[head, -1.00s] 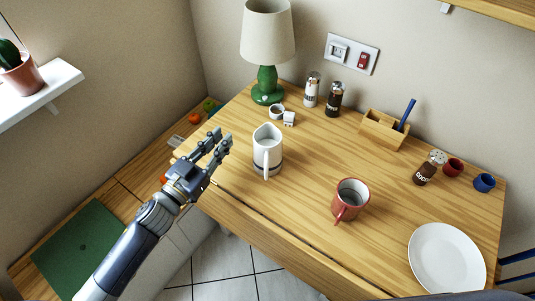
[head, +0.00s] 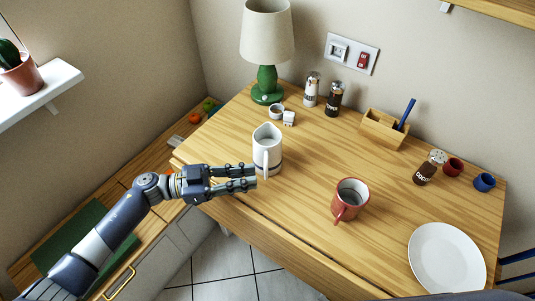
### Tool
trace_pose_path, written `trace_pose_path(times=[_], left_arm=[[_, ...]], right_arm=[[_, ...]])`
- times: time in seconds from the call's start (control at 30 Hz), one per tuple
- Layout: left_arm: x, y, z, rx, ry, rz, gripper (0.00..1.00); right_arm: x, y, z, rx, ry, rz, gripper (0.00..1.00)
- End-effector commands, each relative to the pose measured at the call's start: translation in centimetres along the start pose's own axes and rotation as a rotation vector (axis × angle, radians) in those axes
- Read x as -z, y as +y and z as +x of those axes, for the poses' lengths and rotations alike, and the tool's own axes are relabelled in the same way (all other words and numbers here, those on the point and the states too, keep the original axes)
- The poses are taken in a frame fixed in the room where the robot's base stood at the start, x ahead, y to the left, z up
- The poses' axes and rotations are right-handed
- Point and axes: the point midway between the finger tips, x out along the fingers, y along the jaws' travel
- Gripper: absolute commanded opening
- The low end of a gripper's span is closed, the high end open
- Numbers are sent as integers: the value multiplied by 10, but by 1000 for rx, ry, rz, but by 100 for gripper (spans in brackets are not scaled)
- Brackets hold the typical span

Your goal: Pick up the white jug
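The white jug (head: 267,144) stands upright on the wooden table (head: 305,225), left of its middle, its handle facing the front edge. My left gripper (head: 255,178) reaches in from the left with its fingers pointing right at the jug. Its two fingers are apart with nothing between them. The fingertips are just left of the jug's handle, by its lower part; I cannot tell whether they touch it. My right gripper is not in view.
A red mug (head: 350,200) stands right of the jug, and a white plate (head: 447,258) lies at the front right. A green lamp (head: 267,84), small white pots (head: 289,118) and shakers (head: 333,100) stand behind. The table between jug and mug is clear.

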Motion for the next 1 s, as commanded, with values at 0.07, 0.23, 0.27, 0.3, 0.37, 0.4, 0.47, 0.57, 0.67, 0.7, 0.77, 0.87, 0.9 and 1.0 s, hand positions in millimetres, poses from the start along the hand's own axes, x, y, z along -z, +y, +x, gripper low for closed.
trace_pose_path(times=[0.07, 0.23, 0.27, 0.3, 0.37, 0.4, 0.47, 0.57, 0.67, 0.7, 0.77, 0.87, 0.9, 1.0], left_arm=[[1, 0, 5, 0, 2, 1, 19], [3, -2, 28, -1, 5, 4, 19], [3, -3, 32, -1, 5, 4, 19], [4, -3, 38, -1, 6, 3, 19], [4, -3, 46, 0, 4, 2, 19], [4, -4, 50, 1, 3, 2, 19], [4, -4, 54, 0, 3, 2, 19], [4, -4, 56, 1, 2, 1, 19], [5, -4, 56, 1, 1, 1, 19], [4, -4, 56, 1, 1, 1, 19], [4, -4, 56, 1, 1, 1, 10], [4, -4, 56, 1, 1, 1, 0], [4, -4, 56, 1, 1, 1, 0], [4, -4, 56, 1, 1, 1, 0]], right_arm=[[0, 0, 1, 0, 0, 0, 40], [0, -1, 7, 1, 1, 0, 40], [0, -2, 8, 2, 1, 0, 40], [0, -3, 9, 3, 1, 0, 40], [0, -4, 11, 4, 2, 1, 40], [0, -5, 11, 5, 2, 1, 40], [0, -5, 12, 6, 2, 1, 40], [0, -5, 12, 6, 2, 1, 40], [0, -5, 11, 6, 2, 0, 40], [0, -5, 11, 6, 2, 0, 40], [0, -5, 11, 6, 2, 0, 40], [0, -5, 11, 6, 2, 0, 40], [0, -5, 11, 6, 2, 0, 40], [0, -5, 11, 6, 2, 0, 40]])
